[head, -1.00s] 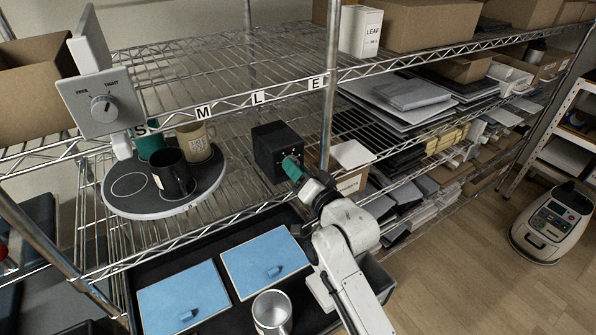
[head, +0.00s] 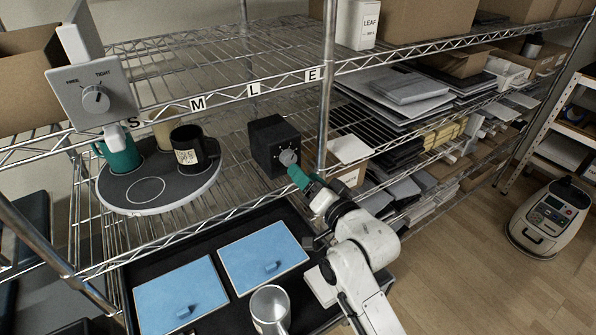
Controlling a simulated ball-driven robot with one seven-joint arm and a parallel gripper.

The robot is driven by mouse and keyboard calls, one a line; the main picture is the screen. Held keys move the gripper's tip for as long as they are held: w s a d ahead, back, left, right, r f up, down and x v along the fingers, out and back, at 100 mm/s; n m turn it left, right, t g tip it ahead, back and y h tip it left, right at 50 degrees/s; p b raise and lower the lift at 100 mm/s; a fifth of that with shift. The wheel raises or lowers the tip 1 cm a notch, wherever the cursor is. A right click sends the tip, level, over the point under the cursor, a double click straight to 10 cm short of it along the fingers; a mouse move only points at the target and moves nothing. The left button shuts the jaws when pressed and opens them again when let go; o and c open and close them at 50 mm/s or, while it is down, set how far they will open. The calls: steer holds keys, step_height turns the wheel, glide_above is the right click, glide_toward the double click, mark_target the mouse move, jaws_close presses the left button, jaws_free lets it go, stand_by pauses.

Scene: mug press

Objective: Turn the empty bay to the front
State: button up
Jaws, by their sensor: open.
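The round grey turntable (head: 205,188) stands on the wire shelf at left. Its empty bay, a bare ringed spot (head: 146,190), faces the front. A green mug (head: 122,156) stands in the left bay and a black mug with a pale label (head: 190,150) in the right one. A tan mug (head: 163,135) is at the back, mostly hidden. A black box (head: 265,140) with a grey knob (head: 288,158) stands to the right of the turntable. My gripper (head: 298,177), with green fingers, is open just below and in front of the knob, seemingly apart from it.
A grey panel (head: 75,108) with a FREE/TIGHT dial (head: 96,99) stands by the turntable. The shelf edge carries letter labels. Below are two blue mats (head: 180,305) (head: 240,250) and a metal mug (head: 270,305) on a dark tray. A shelf post (head: 329,80) rises close right of the box.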

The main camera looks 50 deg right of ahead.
steer(key=shift+b+v, duration=0.45)
steer(key=shift+v, duration=2.3)
steer(key=shift+d, duration=0.1)
